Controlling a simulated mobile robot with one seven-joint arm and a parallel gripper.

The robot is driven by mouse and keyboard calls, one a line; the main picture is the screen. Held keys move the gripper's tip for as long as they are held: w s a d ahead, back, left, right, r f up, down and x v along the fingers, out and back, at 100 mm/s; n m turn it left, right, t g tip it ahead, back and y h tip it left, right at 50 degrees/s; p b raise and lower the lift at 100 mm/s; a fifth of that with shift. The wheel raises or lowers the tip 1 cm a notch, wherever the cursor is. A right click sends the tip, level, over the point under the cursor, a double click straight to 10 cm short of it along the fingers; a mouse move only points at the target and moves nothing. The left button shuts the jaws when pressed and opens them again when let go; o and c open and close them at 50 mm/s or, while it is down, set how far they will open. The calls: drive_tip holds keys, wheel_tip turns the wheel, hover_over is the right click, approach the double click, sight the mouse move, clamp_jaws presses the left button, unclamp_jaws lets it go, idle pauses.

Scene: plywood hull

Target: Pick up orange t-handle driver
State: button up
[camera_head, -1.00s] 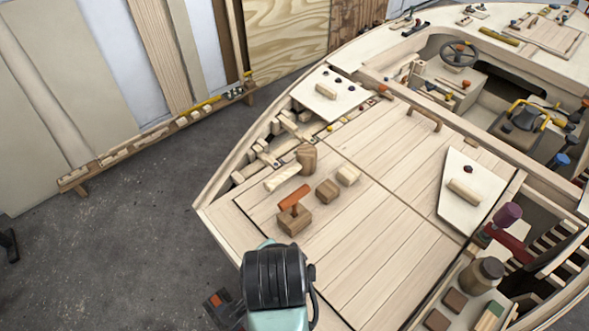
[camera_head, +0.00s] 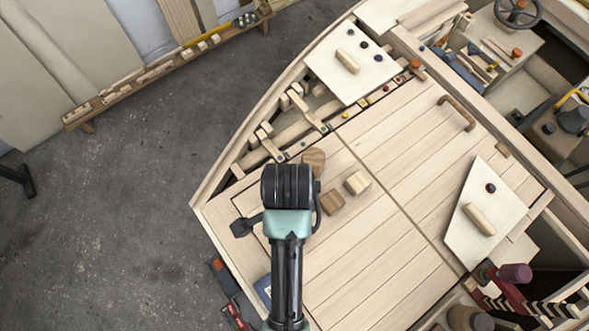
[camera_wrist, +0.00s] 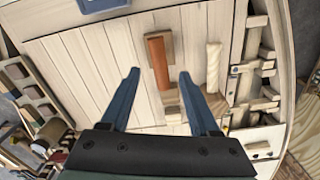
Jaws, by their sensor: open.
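The orange t-handle driver (camera_wrist: 158,62) shows in the wrist view as an orange bar over a small brown wooden block. It lies between and just beyond the two blue fingers of my gripper (camera_wrist: 159,75), which are spread wide apart and hold nothing. The bar runs roughly in line with the fingers. How far the fingertips stand above it cannot be told. In the head view my arm covers the driver, and the fingers are hidden too.
A pale wooden piece (camera_wrist: 213,68) lies right of the driver in the wrist view. In the head view, a brown block (camera_head: 332,202) and a pale block (camera_head: 357,183) sit on the plank deck (camera_head: 400,215). A white panel (camera_head: 350,68) lies farther back.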

drive_tip(key=f, duration=0.4)
drive_tip(key=shift+s+f, duration=0.3)
drive_tip(key=shift+f, duration=0.05)
drive_tip(key=shift+w+d+f+p, duration=0.1)
drive_tip(key=shift+w+f+p, duration=0.15)
drive_tip(key=shift+f, duration=1.35)
drive_tip(key=shift+w+d+f+p, duration=0.1)
drive_tip(key=shift+f+p, duration=0.1)
drive_tip(key=shift+f, duration=1.35)
clamp_jaws()
